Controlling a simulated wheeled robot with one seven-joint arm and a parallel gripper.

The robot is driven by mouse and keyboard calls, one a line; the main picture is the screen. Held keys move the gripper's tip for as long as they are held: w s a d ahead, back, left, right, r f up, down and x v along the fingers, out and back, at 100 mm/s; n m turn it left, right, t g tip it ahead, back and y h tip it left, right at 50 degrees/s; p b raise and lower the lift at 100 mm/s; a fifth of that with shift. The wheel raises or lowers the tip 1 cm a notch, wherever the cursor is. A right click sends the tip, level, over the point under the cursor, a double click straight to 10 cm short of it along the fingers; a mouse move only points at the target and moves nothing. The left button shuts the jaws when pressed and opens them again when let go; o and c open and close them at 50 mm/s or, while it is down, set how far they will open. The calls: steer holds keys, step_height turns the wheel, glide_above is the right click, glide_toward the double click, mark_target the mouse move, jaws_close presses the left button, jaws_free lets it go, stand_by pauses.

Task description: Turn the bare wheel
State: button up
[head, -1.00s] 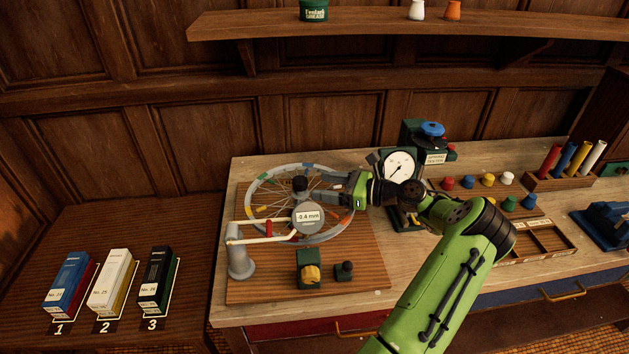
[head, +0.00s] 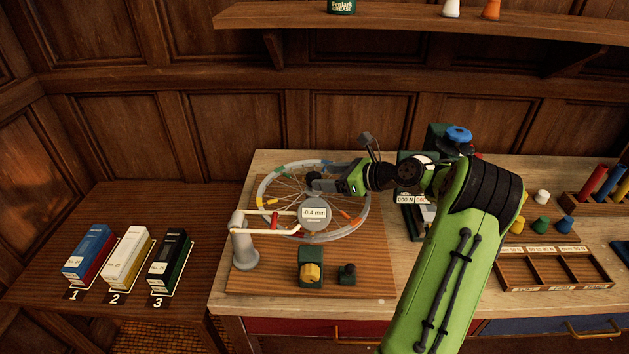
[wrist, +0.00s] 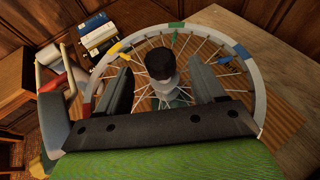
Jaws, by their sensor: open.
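The bare spoked wheel (head: 366,212) lies flat above the wooden board on the bench, with coloured marks on its rim and spokes. In the wrist view the wheel's rim (wrist: 262,92) curves around the fingers, and a black knob (wrist: 159,63) stands upright at its hub. My gripper (head: 323,186) is over the wheel near the hub. In the wrist view its two fingers (wrist: 160,88) are apart, one on either side of the knob, with gaps visible. The round gauge (head: 315,213) in front of the hub reads -0.4 mm.
A grey post (head: 245,245) with white and red arms stands at the wheel's left. A yellow knob (head: 310,272) and a small black knob (head: 348,273) sit in front. Numbered boxes (head: 130,258) stand on the left table. A compartment tray (head: 545,268) lies right.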

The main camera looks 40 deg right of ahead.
mark_target(318, 176)
steer(key=x, duration=0.5)
steer(key=shift+w+a+b, duration=0.1)
steer(key=shift+w+b, duration=0.1)
steer(key=shift+b, duration=0.1)
steer(key=shift+c, duration=0.3)
jaws_close()
